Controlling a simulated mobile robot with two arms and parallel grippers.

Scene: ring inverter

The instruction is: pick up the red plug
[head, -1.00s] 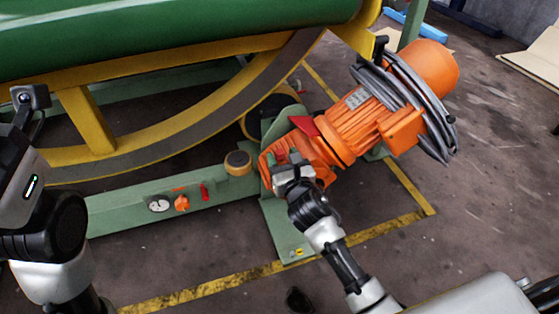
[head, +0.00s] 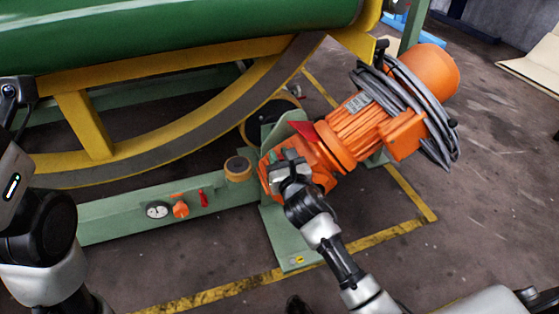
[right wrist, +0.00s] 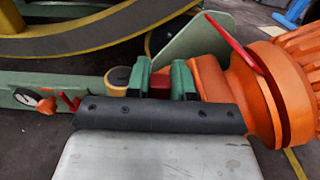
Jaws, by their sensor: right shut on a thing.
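The red plug (right wrist: 160,86) shows in the right wrist view as a small dark red piece between the two green-looking fingers of my right gripper (right wrist: 160,76). The fingers press on it from both sides and hide most of it. In the head view my right gripper (head: 288,157) is shut in front of the orange gearbox end of the motor, and the plug cannot be made out there. I cannot tell whether the plug still touches anything behind it. My left arm stands at the left edge; its fingertips are out of the picture.
An orange motor (head: 355,125) with coiled grey cable (head: 435,130) stands just beyond my right gripper. A red flat plate (head: 303,131) sits on it. A green beam (head: 110,217) carries a gauge, an orange knob and a red lever (head: 203,198). Floor at right is open.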

